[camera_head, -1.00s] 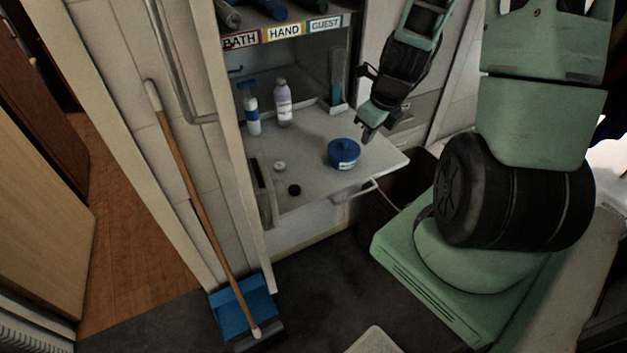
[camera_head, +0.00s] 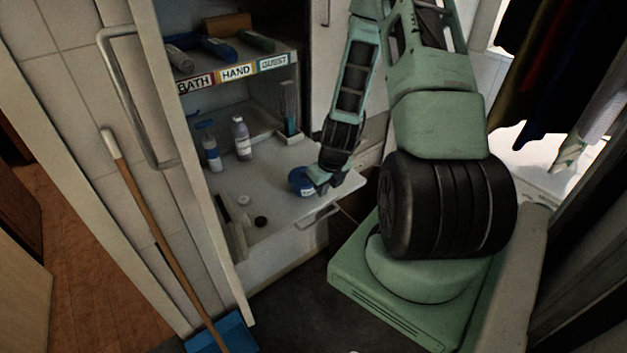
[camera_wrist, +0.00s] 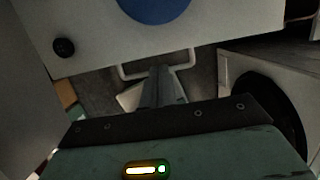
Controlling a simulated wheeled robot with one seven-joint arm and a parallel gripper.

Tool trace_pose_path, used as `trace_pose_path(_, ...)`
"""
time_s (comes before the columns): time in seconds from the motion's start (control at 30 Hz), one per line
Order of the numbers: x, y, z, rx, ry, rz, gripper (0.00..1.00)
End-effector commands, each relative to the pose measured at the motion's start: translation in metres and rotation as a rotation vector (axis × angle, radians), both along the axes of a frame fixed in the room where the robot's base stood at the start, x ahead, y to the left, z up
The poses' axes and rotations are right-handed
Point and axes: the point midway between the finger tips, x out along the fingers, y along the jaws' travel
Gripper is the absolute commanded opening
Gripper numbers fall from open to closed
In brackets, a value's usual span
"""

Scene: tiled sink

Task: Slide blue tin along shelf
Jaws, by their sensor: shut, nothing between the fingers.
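The blue tin (camera_head: 301,182) is a round tub with a pale label, standing on the white pull-out shelf (camera_head: 262,188) near its right end. My gripper (camera_head: 320,187) is shut and empty, low at the tin's right side. In the head view it overlaps the tin's edge, and I cannot tell whether they touch. In the wrist view the blue lid (camera_wrist: 155,8) is cut off by the top edge, and the shut fingers (camera_wrist: 158,88) point toward it over the shelf's front edge and handle.
On the shelf stand a blue-and-white bottle (camera_head: 211,153) and a lilac bottle (camera_head: 242,139) at the back. A broom (camera_head: 160,235) leans at the left.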

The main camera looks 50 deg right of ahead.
Motion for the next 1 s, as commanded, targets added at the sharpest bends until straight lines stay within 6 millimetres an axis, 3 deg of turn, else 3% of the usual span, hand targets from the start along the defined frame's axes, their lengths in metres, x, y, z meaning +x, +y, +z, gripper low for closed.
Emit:
trace_pose_path(0.07, 0.002, 0.001, -0.01, 0.002, 0.003, 0.002, 0.0)
trace_pose_path(0.33, 0.036, -0.008, -0.006, -0.001, 0.0, 0.003, 0.0)
trace_pose_path(0.83, 0.043, -0.011, -0.009, -0.001, 0.0, 0.001, 0.0)
trace_pose_path(1.0, 0.073, -0.018, -0.01, -0.005, -0.003, 0.002, 0.0)
